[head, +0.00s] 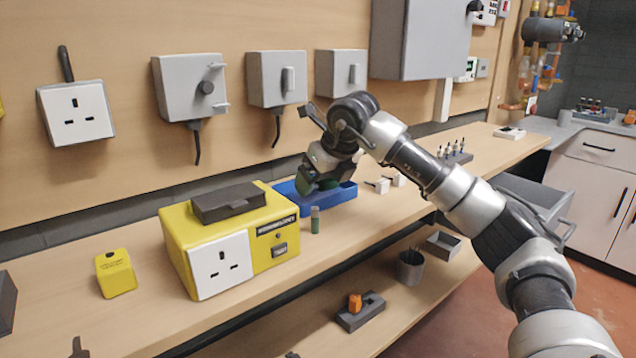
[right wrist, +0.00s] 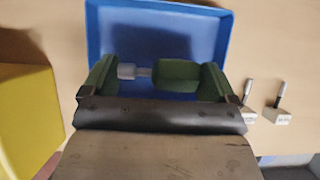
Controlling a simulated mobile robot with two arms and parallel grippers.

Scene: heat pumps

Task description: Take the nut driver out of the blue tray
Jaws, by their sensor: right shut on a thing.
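The blue tray (head: 346,192) lies on the bench against the wall, right of the yellow box. It fills the upper middle of the right wrist view (right wrist: 222,35). My right gripper (head: 318,184) is down at the tray. In the right wrist view its green fingers (right wrist: 157,78) are shut on the nut driver (right wrist: 178,74), one at each end of it. The nut driver has a thick dark green handle and a grey shaft and socket. It lies crosswise over the tray floor; whether it touches the floor I cannot tell. My left gripper is not in view.
A yellow box (head: 262,247) with a dark case (head: 228,201) on top stands left of the tray. A small green cylinder (head: 315,220) stands in front of the tray. White blocks with pins (head: 378,186) lie to its right. Grey boxes (head: 277,78) hang on the wall behind.

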